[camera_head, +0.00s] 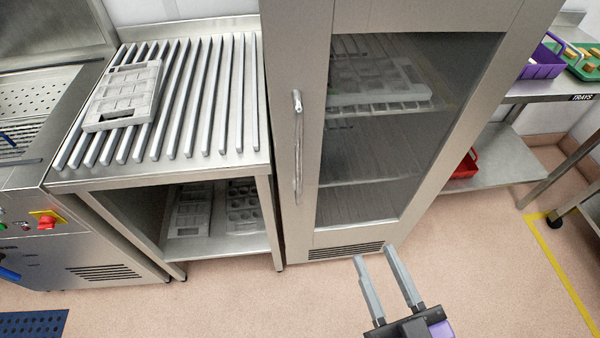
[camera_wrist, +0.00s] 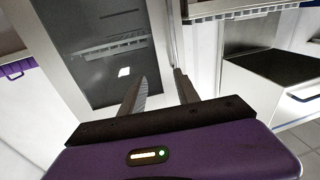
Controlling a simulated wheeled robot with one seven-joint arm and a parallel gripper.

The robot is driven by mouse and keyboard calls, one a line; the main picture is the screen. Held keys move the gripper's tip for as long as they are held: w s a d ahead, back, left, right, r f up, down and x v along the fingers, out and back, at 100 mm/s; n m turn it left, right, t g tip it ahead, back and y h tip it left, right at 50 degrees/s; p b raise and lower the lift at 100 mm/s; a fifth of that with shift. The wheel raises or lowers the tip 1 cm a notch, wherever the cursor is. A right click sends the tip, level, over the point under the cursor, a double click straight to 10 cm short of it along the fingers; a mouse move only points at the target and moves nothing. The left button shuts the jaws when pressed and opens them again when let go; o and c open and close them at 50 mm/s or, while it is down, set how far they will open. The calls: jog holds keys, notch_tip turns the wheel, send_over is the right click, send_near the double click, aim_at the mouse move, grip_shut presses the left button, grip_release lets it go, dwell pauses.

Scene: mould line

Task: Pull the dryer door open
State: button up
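The dryer (camera_head: 290,220) is a tall steel cabinet in the middle of the head view. Its door has a dark glass pane (camera_head: 365,190) and looks shut. A vertical bar handle (camera_head: 298,150) is on the door's left side. My gripper (camera_head: 375,258) is in front of the door's lower part, right of and lower than the handle in the picture, and apart from it. Its two fingers are spread with nothing between them.
A steel rack table (camera_head: 215,100) with a grey mould tray (camera_head: 123,95) stands left of the dryer. A shelf table (camera_head: 510,165) on the right holds a purple bin (camera_head: 543,64) and a red bin (camera_head: 464,167). The floor (camera_head: 230,300) in front is clear.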

jog(key=y+b, duration=0.2)
jog(key=b, duration=0.3)
send_near(300, 167)
notch_tip(300, 167, up, 4)
jog(key=w+a, duration=0.1)
jog(key=a, duration=0.1)
jog(key=shift+g+h, duration=0.3)
jog(key=shift+h, duration=0.5)
jog(key=w+f, duration=0.1)
jog(key=w, duration=0.2)
jog(key=w+f, duration=0.1)
jog(key=w, duration=0.2)
jog(key=w+a+f+p, duration=0.1)
jog(key=w, duration=0.2)
jog(key=shift+w, duration=0.2)
grip_shut()
